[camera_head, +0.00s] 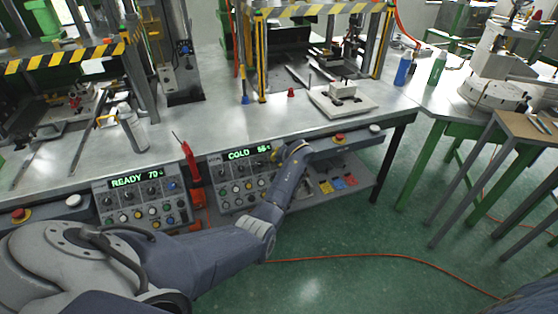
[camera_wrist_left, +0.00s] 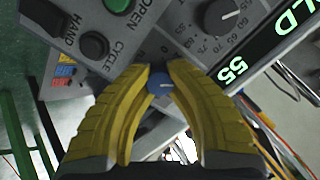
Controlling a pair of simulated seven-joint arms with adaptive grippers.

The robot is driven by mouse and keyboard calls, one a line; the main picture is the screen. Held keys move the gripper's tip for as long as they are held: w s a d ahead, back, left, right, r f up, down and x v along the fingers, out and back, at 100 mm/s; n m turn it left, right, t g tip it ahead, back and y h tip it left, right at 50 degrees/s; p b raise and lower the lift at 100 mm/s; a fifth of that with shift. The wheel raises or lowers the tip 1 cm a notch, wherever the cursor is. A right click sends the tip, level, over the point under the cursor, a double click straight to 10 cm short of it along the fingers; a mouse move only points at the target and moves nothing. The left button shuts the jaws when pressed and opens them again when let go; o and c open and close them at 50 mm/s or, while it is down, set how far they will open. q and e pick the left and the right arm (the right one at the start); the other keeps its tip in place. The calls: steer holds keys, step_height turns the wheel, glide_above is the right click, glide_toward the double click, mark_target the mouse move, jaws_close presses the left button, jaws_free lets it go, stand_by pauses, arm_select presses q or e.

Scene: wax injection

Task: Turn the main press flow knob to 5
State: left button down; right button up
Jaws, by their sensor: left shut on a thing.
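The right control panel (camera_head: 238,186) has a lit display (camera_head: 248,153) that reads COLD and a number. My left gripper (camera_head: 277,155) is at the upper right part of this panel and hides what it holds in the head view. In the left wrist view its yellow fingers (camera_wrist_left: 160,72) are closed around a small blue knob (camera_wrist_left: 160,86). The knob has a short white pointer line, and its scale is mostly hidden by the fingers. My right gripper is not in view.
A second panel (camera_head: 140,200) reads READY 70. A red tool (camera_head: 190,160) stands between the panels.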

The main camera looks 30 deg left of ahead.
arm_select(q)
steer(key=m, duration=0.6)
steer(key=shift+w+r+y, duration=0.25)
steer(key=shift+r+y, duration=0.05)
steer(key=shift+r, duration=0.1)
steer(key=m, duration=0.6)
steer(key=shift+d+f+m, duration=0.1)
steer(key=shift+d+m, duration=0.05)
steer(key=shift+m, duration=0.15)
steer(key=shift+d+f, duration=0.1)
steer(key=c, duration=1.5)
jaws_free()
steer(key=shift+d, duration=0.1)
steer(key=shift+o, duration=0.5)
steer(key=shift+s+f, duration=0.1)
steer(key=shift+f, duration=0.1)
steer(key=v, duration=1.2)
steer(key=shift+s+f, duration=0.15)
